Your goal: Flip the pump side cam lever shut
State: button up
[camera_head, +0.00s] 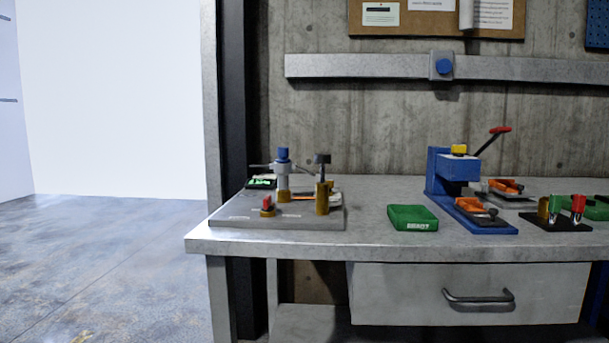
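My gripper is not in view. A grey base plate (300,219) lies on the left end of the metal workbench. On it stands a grey fitting with a blue cap (283,156) on a brass base, with thin arms at its sides. A black-topped brass post (322,192) stands to its right, upright. A low brass piece with a red part (267,205) sits at the front left. I cannot tell which of these parts is the pump side cam lever, or whether it is open or shut; they are small here.
The workbench (370,236) has a drawer (470,293) below. A green tray (413,218) lies right of the plate. A blue press (440,178) with a raised red-ended lever (500,130) stands further right. Orange parts and a black holder (556,222) are beyond. Open floor (100,260) lies left.

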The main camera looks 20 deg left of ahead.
aim_at(311, 173)
jog(key=k, duration=1.15)
jog(key=u, duration=0.7)
jog(key=i, duration=1.1)
jog(key=z, duration=0.25)
